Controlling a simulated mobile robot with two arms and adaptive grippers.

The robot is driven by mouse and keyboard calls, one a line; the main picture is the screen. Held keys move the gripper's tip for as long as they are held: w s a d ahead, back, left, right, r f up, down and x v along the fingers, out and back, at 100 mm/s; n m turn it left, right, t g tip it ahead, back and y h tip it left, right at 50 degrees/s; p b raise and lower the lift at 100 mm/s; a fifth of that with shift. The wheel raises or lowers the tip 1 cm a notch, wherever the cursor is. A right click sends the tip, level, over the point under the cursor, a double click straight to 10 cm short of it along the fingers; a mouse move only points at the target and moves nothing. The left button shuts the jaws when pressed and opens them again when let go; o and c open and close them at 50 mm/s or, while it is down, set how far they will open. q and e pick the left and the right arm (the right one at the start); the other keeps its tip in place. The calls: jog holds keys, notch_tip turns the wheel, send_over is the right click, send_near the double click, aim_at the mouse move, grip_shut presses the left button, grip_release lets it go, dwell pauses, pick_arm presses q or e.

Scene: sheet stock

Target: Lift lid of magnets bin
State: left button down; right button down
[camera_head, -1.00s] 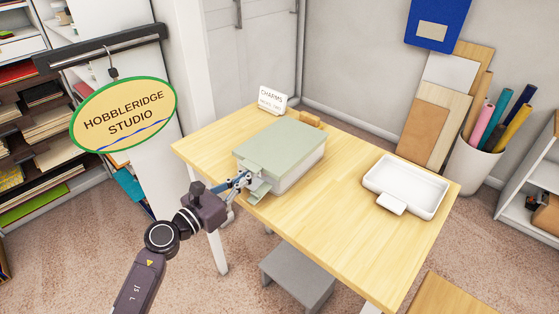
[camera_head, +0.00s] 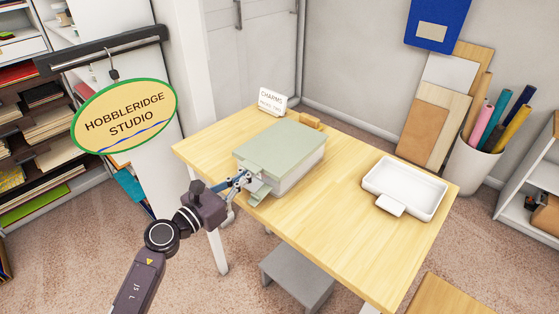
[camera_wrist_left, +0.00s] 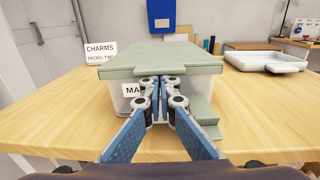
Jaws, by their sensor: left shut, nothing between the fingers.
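The magnets bin (camera_head: 298,178) is a clear-white box with a flat pale green lid (camera_head: 282,139), on the wooden table. In the left wrist view the lid (camera_wrist_left: 165,58) lies across the top of the bin, and a label on the bin's front (camera_wrist_left: 131,90) shows only "MA", the rest hidden by my fingers. A green stepped piece (camera_wrist_left: 203,112) is at the front right of the bin. My left gripper (camera_head: 243,181) is shut and empty at the bin's front, its fingertips (camera_wrist_left: 160,85) just below the lid's front edge. Contact cannot be told. My right gripper is out of view.
A white open tray (camera_head: 433,183) with a front tab stands on the table's right. A "CHARMS" card (camera_head: 272,101) and a small wooden block (camera_head: 310,121) are behind the bin. A grey step stool (camera_head: 297,272) is below the table. The tabletop between bin and tray is clear.

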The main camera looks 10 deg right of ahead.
pick_arm(q)
jog(key=shift+r+p, duration=0.45)
jog(key=shift+r, duration=0.2)
jog(key=shift+w+d+r+p, duration=0.15)
jog(key=shift+r+p, duration=0.6)
jog(key=shift+r, duration=0.1)
jog(key=shift+w+d+r+p, duration=0.1)
jog(key=shift+r+p, duration=0.6)
jog(key=shift+r, duration=0.1)
jog(key=shift+w+d+r+p, duration=0.15)
jog(key=shift+d+r+p, duration=0.05)
jog(key=shift+r+p, duration=0.8)
jog(key=shift+w+d+r+p, duration=0.1)
jog(key=shift+d+r+p, duration=0.05)
jog(key=shift+r+p, duration=0.85)
jog(key=shift+w+d+r+p, duration=0.2)
jog(key=shift+r+p, duration=0.55)
jog(key=shift+r, duration=0.45)
